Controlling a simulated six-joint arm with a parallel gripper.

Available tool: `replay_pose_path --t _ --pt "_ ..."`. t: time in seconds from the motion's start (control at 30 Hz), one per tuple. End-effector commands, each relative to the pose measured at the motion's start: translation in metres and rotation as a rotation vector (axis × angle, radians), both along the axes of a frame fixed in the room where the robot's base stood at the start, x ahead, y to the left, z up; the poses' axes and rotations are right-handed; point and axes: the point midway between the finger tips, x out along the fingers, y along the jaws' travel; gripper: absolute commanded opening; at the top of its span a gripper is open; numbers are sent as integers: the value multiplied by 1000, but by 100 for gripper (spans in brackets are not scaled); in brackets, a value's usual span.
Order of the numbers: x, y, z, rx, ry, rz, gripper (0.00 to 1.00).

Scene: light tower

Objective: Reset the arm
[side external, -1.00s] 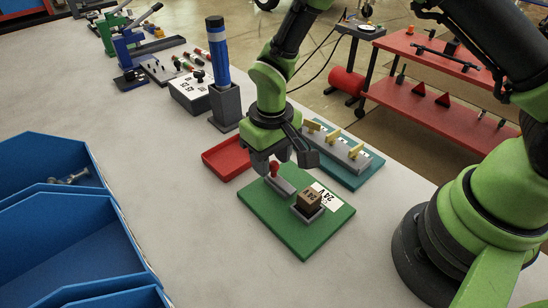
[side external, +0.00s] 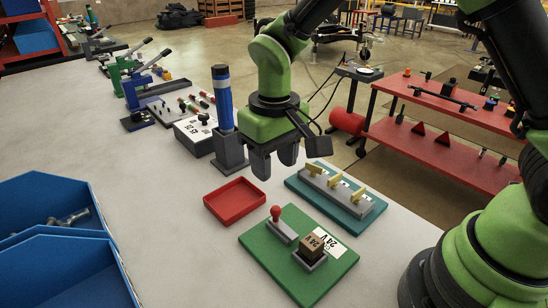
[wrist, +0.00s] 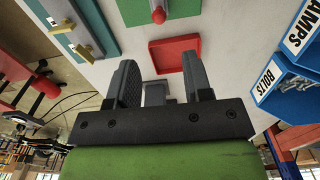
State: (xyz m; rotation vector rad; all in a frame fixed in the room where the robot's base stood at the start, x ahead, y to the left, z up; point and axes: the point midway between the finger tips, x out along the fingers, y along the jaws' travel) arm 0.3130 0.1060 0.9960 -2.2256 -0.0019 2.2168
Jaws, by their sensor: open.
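My gripper (side external: 275,162) is open and empty, raised above the table behind the red tray and beside the blue-topped light tower. In the wrist view my gripper (wrist: 160,85) shows its two fingers spread with nothing between them. The light tower (side external: 224,105) stands upright in a grey base. The green board (side external: 277,262) carries a red-knobbed lever (side external: 277,217) and a brown block (side external: 313,247) in a grey holder marked 24 V. The lever's red knob also shows in the wrist view (wrist: 158,15).
An empty red tray (side external: 234,201) lies between the tower and the green board. A teal board (side external: 340,208) with yellow switches lies to the right. Blue bins (side external: 60,270) with bolts fill the left front. The table's middle is clear.

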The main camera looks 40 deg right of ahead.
Motion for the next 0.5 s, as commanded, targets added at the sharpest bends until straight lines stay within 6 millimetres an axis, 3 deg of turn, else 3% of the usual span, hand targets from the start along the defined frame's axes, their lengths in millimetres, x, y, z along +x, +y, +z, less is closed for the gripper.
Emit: replay_pose_path --t 0.33,0.5 --pt "0 -1 4 3 -6 -3 46" --pt "-8 -13 40 40 -68 -46 46"
